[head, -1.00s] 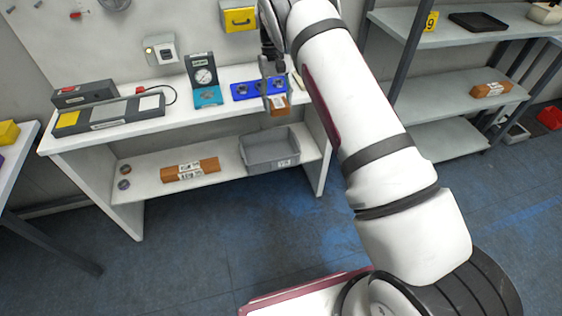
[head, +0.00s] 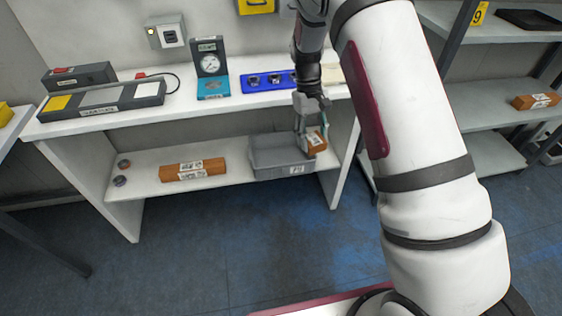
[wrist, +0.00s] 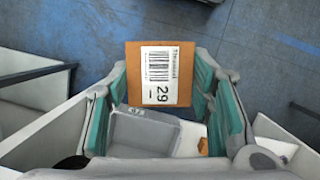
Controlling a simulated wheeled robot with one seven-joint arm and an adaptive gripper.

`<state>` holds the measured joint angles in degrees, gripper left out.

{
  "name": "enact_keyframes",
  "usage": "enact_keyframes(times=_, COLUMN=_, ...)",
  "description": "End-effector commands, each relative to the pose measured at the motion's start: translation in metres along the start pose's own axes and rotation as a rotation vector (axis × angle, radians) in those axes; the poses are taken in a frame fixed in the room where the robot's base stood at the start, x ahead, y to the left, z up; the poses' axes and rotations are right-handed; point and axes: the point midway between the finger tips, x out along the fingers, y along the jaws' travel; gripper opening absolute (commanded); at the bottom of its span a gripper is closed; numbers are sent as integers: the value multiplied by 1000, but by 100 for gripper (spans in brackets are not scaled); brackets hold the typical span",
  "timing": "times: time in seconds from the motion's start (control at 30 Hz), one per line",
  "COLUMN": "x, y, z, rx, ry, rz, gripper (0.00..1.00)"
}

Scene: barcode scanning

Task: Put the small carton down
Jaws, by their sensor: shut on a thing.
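The small carton (head: 317,141) is a brown box with a white label. In the wrist view the small carton (wrist: 161,72) shows a barcode and the number 29. My gripper (head: 308,138) is shut on it, with a teal finger pad on each side in the wrist view (wrist: 165,88). In the head view the gripper points down in front of the bench, and the carton is by the right end of the grey bin (head: 262,168). I cannot tell how far the carton is from the bin or shelf. The bin also shows below the carton in the wrist view (wrist: 143,134).
A long brown carton (head: 194,170) lies on the lower shelf (head: 145,184), left of the bin. Another carton (head: 535,101) sits on the right rack. The floor in front is clear.

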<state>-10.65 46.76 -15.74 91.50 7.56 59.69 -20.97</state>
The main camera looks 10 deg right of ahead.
Motion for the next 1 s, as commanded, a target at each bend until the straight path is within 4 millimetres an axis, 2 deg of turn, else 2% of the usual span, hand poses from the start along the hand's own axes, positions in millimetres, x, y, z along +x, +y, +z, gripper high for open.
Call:
enact_keyframes(times=0.03, x=28, y=7, z=-21, rx=-82, ry=-2, rz=23, gripper=10)
enact_keyframes(times=0.2, x=79, y=25, z=-51, rx=-410, ry=-1, rz=123, gripper=10)
enact_keyframes(times=0.6, x=168, y=50, z=-133, rx=-1194, ry=3, rz=366, gripper=10)
enact_keyframes(times=0.83, x=216, y=49, z=-180, rx=-1658, ry=4, rz=509, gripper=10)
enact_keyframes(times=1.0, x=250, y=39, z=-213, rx=-2006, ry=6, rz=619, gripper=10)
